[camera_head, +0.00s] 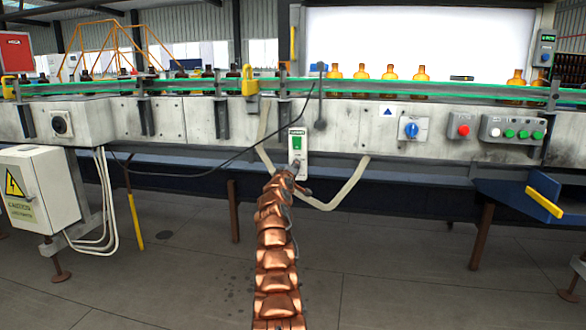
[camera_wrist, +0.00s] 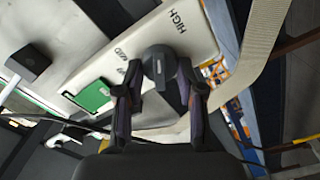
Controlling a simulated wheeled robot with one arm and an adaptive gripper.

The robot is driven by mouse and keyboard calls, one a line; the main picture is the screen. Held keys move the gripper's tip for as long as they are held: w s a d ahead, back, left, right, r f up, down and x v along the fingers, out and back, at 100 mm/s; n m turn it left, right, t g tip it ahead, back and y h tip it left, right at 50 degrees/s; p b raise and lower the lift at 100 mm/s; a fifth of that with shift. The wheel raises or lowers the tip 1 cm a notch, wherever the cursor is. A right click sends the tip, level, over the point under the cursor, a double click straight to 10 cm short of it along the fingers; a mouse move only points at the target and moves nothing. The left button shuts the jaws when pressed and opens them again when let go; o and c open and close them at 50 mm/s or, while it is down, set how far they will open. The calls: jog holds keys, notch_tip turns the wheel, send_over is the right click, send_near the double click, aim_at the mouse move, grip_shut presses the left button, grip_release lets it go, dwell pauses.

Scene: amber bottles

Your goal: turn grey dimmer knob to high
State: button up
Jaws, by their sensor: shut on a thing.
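The grey dimmer knob (camera_wrist: 158,64) sits on a pale switch panel (camera_wrist: 165,32) in the wrist view, where the words HIGH and MED are printed beside it. My gripper (camera_wrist: 160,78) has one dark finger on each side of the knob and is shut on it. I cannot tell which setting the knob points to. In the head view the panel (camera_head: 304,166) hangs on the front of the conveyor, with a green part (camera_head: 297,143) above the knob. My copper-coloured arm reaches up to it, and my gripper (camera_head: 291,173) largely hides the knob there.
A blue rotary switch (camera_head: 409,128), a red button (camera_head: 463,130) and a box of green buttons (camera_head: 512,130) are to the right. A black rotary switch (camera_head: 61,124) is at far left. Pale cable loops (camera_head: 345,188) hang around the panel. Amber bottles (camera_head: 390,73) stand along the conveyor.

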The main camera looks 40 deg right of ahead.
dwell(0.3)
jog(key=o, duration=1.1)
jog(key=shift+o, duration=0.2)
jog(key=shift+a, duration=0.1)
jog(key=v, duration=0.7)
dwell(0.3)
jog(key=shift+s+a, duration=0.1)
jog(key=shift+s, duration=0.1)
dwell(0.5)
